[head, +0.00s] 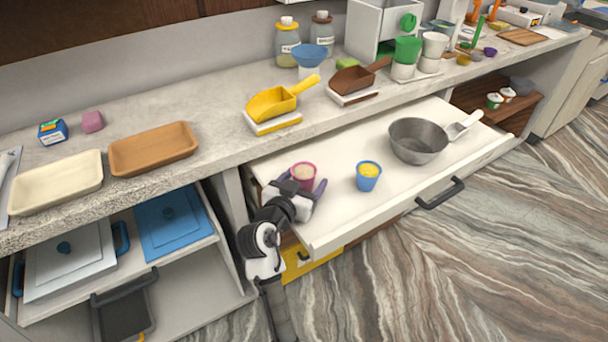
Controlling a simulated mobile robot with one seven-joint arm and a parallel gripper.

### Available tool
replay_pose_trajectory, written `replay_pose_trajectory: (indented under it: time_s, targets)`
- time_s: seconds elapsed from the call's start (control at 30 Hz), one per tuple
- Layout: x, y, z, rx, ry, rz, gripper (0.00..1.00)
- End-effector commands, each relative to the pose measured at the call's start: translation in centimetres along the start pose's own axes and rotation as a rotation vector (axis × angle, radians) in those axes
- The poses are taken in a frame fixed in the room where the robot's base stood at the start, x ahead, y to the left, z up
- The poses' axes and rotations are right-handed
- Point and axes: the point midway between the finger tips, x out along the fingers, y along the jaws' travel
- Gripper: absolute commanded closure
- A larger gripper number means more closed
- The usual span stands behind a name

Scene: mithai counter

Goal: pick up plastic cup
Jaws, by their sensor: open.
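A pink cup (304,179) with pale contents stands upright on the white pulled-out drawer surface (340,145), near its left end. A blue cup (368,183) with yellow contents stands upright to its right. I cannot tell from the picture which of them is the plastic cup. My gripper (302,184) is open at the pink cup, with one dark finger on the cup's left and one on its right. Whether the fingers touch the cup cannot be told. The lower part of the pink cup is partly hidden by my gripper.
A metal bowl (418,143) and a white scoop (463,126) lie on the drawer's right part. A dark handle (440,194) sticks out from its front. The counter above holds a yellow scoop (282,99), a brown scoop (355,77) and trays (152,149).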

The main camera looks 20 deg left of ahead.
Motion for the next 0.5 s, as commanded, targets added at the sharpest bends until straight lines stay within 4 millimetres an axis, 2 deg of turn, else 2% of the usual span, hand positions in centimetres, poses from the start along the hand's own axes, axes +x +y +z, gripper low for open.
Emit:
replay_pose_trajectory:
  time_s: [0.13,0.4,0.5]
  targets:
    - [1.7,-0.1,-0.1,-0.001,-0.001,0.0,0.28]
    - [2.1,-0.1,0.0,0.0,0.0,-0.001,0.28]
    - [2.1,-0.1,0.0,0.0,0.0,-0.001,0.4]
